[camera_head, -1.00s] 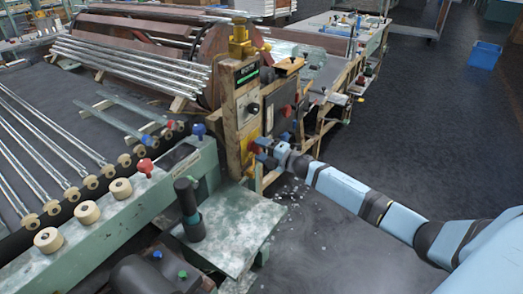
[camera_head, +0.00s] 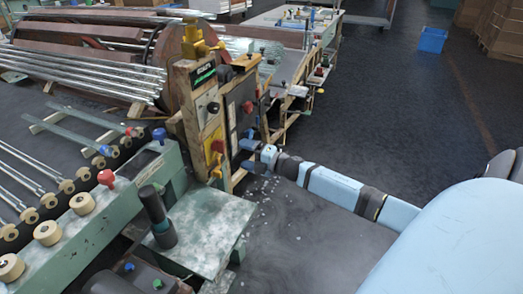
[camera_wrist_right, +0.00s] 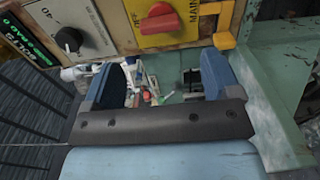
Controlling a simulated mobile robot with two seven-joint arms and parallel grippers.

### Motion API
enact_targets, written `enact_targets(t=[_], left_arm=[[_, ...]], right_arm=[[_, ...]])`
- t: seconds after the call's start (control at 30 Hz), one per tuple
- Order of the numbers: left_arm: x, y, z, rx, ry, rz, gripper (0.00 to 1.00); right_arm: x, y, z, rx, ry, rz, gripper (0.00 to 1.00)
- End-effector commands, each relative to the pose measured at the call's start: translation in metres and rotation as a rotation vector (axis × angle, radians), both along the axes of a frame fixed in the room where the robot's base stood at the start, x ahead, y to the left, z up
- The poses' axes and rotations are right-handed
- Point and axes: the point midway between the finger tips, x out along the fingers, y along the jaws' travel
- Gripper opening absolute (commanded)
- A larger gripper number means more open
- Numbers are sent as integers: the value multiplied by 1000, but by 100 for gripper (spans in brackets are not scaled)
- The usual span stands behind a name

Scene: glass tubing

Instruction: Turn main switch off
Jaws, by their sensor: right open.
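The main switch (camera_head: 216,147) is a red knob on a yellow plate, low on the wooden control panel (camera_head: 186,103). In the right wrist view the red knob (camera_wrist_right: 161,23) is at the top, its handle lying roughly sideways, with the letters "MAIN" to its right. My right gripper (camera_head: 248,155) is open and empty, to the right of the switch and apart from it. In the right wrist view its two dark blue fingers (camera_wrist_right: 158,78) are spread below the yellow plate, with nothing between them. My left gripper is not in view.
A grey dial (camera_wrist_right: 68,36) and a green-lit display (camera_head: 203,75) sit on the same panel. A green machine bed (camera_head: 208,228) with a dark upright handle (camera_head: 157,215) stands in front. Glass tubes lie on racks at left. Dark floor at right is open.

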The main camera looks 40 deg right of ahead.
Motion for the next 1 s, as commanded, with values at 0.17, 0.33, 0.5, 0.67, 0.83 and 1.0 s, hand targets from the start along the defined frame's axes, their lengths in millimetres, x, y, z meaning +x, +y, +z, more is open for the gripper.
enact_targets(t=[0.17,0.33,0.5,0.67,0.83,1.0], left_arm=[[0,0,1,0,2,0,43],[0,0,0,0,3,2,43],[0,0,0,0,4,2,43],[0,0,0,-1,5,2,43],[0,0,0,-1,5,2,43],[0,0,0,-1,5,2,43]], right_arm=[[-32,-13,0,-2,1,0,83],[-49,-20,0,1,1,0,83],[-55,-23,0,0,0,-1,83],[-55,-23,0,-1,0,0,83],[-55,-23,0,-1,0,0,83],[-55,-23,0,0,0,0,83]])
